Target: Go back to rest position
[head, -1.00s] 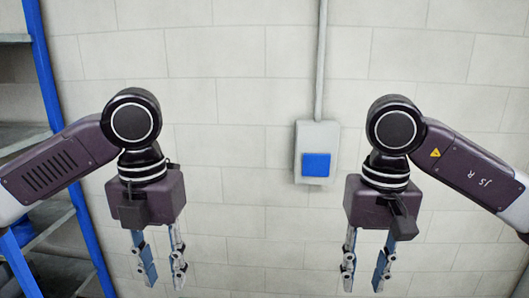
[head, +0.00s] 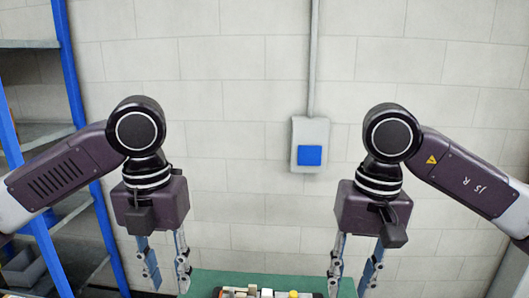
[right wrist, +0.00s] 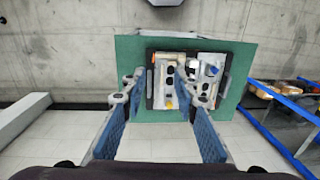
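My left gripper (head: 165,268) hangs pointing down at the left of the head view, its two fingers apart with nothing between them. My right gripper (head: 353,268) hangs pointing down at the right, also with its fingers apart and empty. The right wrist view shows the right fingers (right wrist: 160,125) spread wide, with pale floor between them. Both grippers are held up in front of the wall, clear of other things.
A green table (head: 240,282) with a tray of small parts (head: 265,294) stands low in the middle; the table also shows in the right wrist view (right wrist: 128,52). A wall box with a blue face (head: 310,155) hangs behind. Blue-framed shelves (head: 75,100) stand at the left.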

